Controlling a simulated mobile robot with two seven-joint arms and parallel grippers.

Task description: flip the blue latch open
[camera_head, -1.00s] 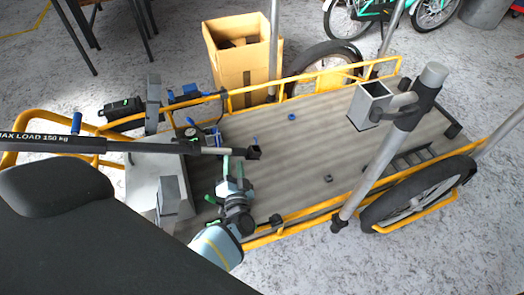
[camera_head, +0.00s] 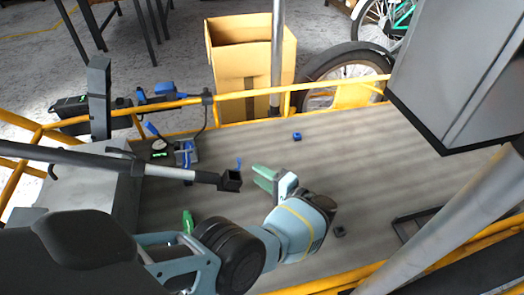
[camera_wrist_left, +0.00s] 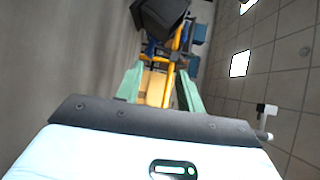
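A small blue latch (camera_head: 239,163) stands up at the black end socket (camera_head: 230,181) of the grey bar that comes in from the left above the cargo deck. My left gripper (camera_head: 264,178) is just right of this socket, its green fingers pointing towards it, apart from it and empty. In the left wrist view, the green fingers (camera_wrist_left: 159,88) are spread apart. A black block (camera_wrist_left: 160,15), likely the socket, shows ahead of them, with a bit of blue below it. Whether the latch is open or closed is too small to tell. My right gripper is not in view.
The grey deck (camera_head: 340,165) has yellow rails along its edges. A small blue piece (camera_head: 297,136) lies on it. A cardboard box (camera_head: 250,65) stands behind the far rail. A large grey box (camera_head: 455,75) and a slanted metal tube (camera_head: 450,225) block the right side.

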